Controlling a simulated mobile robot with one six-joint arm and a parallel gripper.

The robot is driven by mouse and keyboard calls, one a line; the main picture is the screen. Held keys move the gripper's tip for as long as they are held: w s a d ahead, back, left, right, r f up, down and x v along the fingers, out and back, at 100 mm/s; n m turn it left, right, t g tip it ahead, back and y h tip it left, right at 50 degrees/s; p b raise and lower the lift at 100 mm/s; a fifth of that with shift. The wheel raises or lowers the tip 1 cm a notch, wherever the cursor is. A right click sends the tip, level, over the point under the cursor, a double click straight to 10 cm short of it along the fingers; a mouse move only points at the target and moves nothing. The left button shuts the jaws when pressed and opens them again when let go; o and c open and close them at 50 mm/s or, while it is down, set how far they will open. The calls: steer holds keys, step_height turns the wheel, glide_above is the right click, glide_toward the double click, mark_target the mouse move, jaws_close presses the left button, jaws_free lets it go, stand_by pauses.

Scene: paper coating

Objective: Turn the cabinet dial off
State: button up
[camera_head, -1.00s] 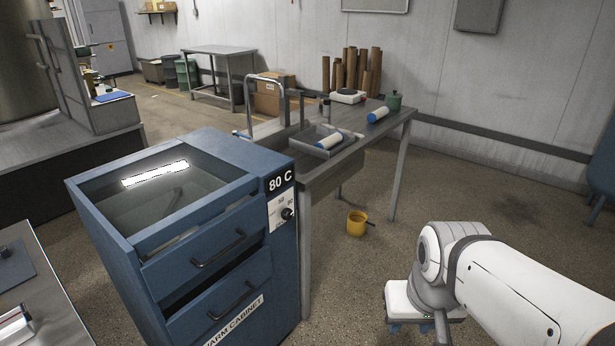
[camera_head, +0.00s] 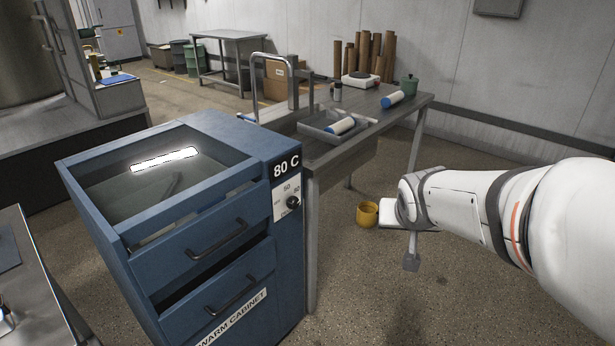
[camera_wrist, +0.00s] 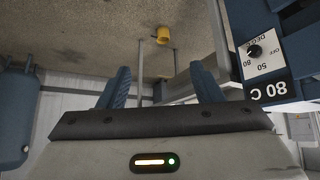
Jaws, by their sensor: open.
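The blue warm cabinet (camera_head: 235,168) stands at the left centre in the head view, with an "80 C" label on its upper right front. Its black round dial (camera_head: 293,203) sits on a white plate below that label. The dial (camera_wrist: 254,51) also shows at the upper right of the wrist view, where the picture is turned over, with OFF, 50 and 80 marks around it. My gripper (camera_wrist: 160,85) is open and empty, with two blue ridged fingers apart. It is to the right of the cabinet and does not touch the dial. The dial's exact setting is too small to tell.
A yellow mug (camera_head: 367,214) is on the floor beyond my arm. The floor right of the cabinet is otherwise clear. A steel bench (camera_head: 45,290) is at the left.

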steer(key=w+a+f+t+y+b, duration=0.2)
steer(key=w+f+t+b, duration=0.25)
steer(key=w, duration=0.75)
steer(key=n+t+y+b, duration=0.2)
steer(key=y+b, duration=0.5)
steer(key=y, duration=0.1)
glide_toward(296, 204)
steer(key=w+d+r, duration=0.4)
steer(key=d, duration=0.2)
steer(key=w+a+f+g+y+b, duration=0.1)
steer(key=a, duration=0.2)
steer(key=w+a+f+n+g+y+b, duration=0.1)
steer(key=w+a+f+y, duration=0.1)
steer(key=a, duration=0.2)
steer(key=w+a+f+n+g+y+b, duration=0.1)
steer(key=a+f+y, duration=0.1)
steer(key=a, duration=0.2)
steer(key=shift+w+a+f, duration=0.2)
steer(key=shift+w, duration=0.05)
steer(key=c, duration=1)
